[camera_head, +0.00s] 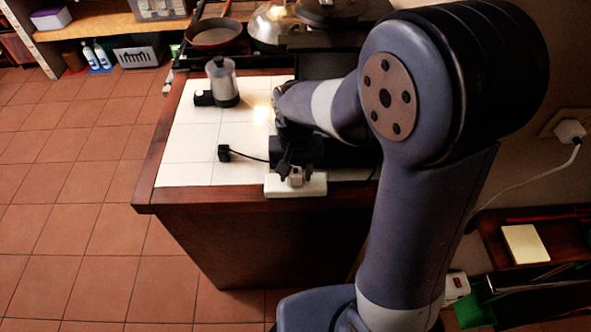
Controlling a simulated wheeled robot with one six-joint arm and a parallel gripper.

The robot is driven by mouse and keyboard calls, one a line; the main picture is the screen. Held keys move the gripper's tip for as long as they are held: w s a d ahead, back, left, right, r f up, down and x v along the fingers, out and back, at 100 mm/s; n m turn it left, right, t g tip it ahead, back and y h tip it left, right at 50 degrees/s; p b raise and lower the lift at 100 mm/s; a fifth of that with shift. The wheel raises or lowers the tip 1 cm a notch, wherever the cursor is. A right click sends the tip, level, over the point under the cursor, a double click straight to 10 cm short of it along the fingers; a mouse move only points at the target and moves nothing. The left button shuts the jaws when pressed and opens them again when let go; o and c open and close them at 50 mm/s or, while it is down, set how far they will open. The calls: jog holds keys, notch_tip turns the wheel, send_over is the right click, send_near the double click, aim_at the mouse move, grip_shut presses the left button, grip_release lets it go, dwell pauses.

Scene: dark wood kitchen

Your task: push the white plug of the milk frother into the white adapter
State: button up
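The white adapter (312,187) lies at the front edge of the tiled counter. A small whitish piece (295,177), which looks like the white plug, stands at the top of the adapter. I cannot tell whether it is seated in the adapter or just above it. My gripper (291,167) is dark and points down right at this piece, above and behind the adapter. Its fingers are small and dark here, so I cannot tell whether they grip the piece. A silver and black jug (222,83), likely the milk frother, stands at the back left of the counter.
A black plug (224,153) on a dark cable lies left of my gripper. Pans (213,35) and a stove are behind. The counter's left tiles (190,140) are mostly clear. A white plug (570,131) sits in a wall socket at right.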

jog(key=shift+o, duration=0.7)
notch_tip(320, 180, up, 11)
jog(key=shift+f, duration=0.2)
notch_tip(320, 180, down, 11)
jog(key=shift+r, duration=0.4)
dwell(0.6)
